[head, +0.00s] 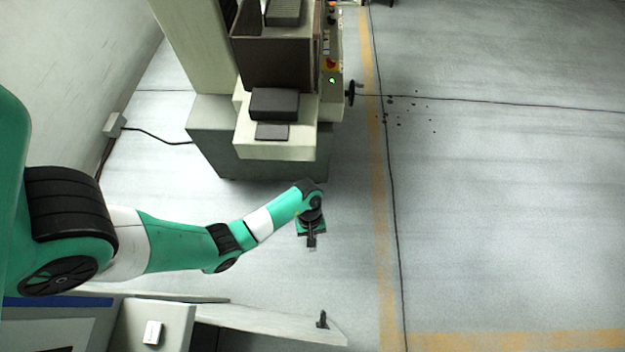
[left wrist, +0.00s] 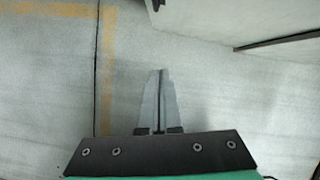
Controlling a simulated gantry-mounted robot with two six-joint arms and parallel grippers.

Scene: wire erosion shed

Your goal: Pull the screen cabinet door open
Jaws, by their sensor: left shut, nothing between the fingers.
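The screen cabinet (head: 150,325) stands at the bottom left of the head view, partly cut off. A pale door panel (head: 265,322) juts out to the right from it, with a dark gap beside the cabinet body; how far it stands open I cannot tell. A small dark handle (head: 322,320) stands up near the panel's right end. My left gripper (head: 311,244) is shut and empty, pointing toward the handle and clearly apart from it. Its closed fingers show in the left wrist view (left wrist: 159,73). My right gripper is not in view.
A wire erosion machine (head: 262,150) stands behind my left arm, with a green-lit control panel and a handwheel (head: 351,93). A cable (head: 155,136) runs from it to the wall. The floor to the right is open, with yellow lines and small dark specks.

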